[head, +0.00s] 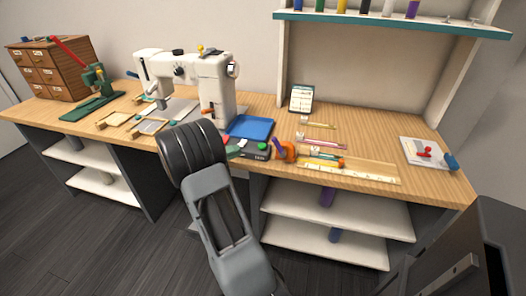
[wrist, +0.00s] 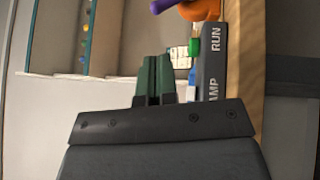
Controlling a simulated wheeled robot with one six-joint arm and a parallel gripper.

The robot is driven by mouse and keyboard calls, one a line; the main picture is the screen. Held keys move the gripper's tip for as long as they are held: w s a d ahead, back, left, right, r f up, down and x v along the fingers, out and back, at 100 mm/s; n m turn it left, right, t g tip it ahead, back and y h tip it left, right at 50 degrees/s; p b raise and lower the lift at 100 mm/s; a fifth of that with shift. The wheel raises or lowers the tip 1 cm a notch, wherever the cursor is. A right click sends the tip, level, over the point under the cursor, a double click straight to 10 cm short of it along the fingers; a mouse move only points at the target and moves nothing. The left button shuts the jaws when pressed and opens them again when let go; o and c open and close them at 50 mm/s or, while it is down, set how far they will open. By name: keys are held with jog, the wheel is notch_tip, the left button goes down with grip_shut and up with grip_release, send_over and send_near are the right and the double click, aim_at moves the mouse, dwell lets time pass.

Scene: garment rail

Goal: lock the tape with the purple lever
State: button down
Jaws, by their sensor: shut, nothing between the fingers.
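An orange tape body (head: 289,152) sits near the front edge of the bench, with the purple lever (head: 278,145) sticking up at its left side. In the wrist view the orange body (wrist: 202,9) and the purple lever (wrist: 163,5) show at the top edge, partly cut off. My gripper (head: 234,152) is left of them, by the dark switch box. In the wrist view my gripper (wrist: 153,62) has its green fingers together, with nothing between them, apart from the lever. I cannot tell the lever's exact position.
The dark switch box (head: 256,152), with green and red buttons, stands between my gripper and the tape; its RUN lettering (wrist: 214,45) shows close in the wrist view. A blue tray (head: 251,127) and sewing machine (head: 212,85) are behind. A yellow ruler (head: 365,172) lies right.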

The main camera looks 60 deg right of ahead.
aim_at(279, 147)
jog(key=shift+w+d+f+h, duration=0.1)
jog(key=shift+d+f+h, duration=0.1)
jog(key=shift+h, duration=0.1)
jog(key=shift+x, duration=5)
jog(key=shift+a+r, duration=0.1)
jog(key=shift+r, duration=0.05)
